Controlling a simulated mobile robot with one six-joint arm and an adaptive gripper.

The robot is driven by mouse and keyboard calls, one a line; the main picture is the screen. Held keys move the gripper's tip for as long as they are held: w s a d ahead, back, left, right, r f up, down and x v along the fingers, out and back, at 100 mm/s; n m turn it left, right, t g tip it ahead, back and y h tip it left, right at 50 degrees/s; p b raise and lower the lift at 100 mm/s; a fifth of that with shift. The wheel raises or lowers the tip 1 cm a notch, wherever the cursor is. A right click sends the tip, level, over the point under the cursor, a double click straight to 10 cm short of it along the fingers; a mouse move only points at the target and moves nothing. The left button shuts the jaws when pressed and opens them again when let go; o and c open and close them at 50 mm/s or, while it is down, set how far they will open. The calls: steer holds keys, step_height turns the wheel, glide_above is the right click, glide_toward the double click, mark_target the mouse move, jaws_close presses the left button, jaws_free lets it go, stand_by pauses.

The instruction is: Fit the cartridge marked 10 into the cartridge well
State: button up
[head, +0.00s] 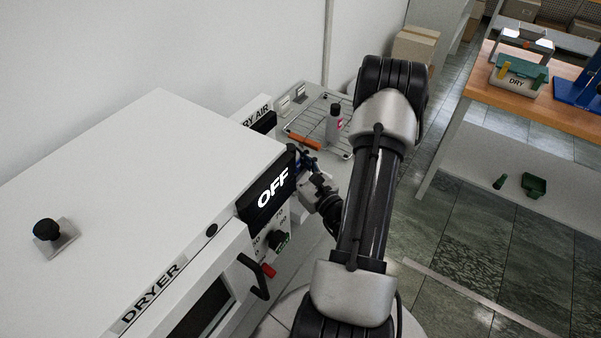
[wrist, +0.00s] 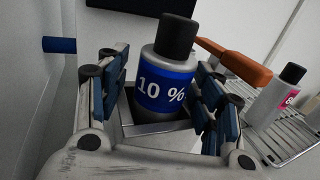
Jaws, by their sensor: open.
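The cartridge marked 10 % (wrist: 163,88), silver with a blue label and a black cap, stands upright in the wrist view. Its lower end sits inside a square grey metal well (wrist: 126,122); how deep it goes is hard to tell. My gripper (wrist: 158,78) is open, with one set of blue-padded fingers on each side of the cartridge. The right pads are close to it, and a gap shows on the left. In the head view my gripper (head: 308,163) is beside the dryer's OFF display, and this cartridge cannot be made out there.
A pink-labelled cartridge (head: 334,122) stands on a wire rack (head: 318,105) behind my gripper. An orange handle (head: 304,141) lies at the rack's near side. The white dryer (head: 150,180) fills the left.

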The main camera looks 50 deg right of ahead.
steer(key=v, duration=1.1)
steer(key=shift+s, duration=0.3)
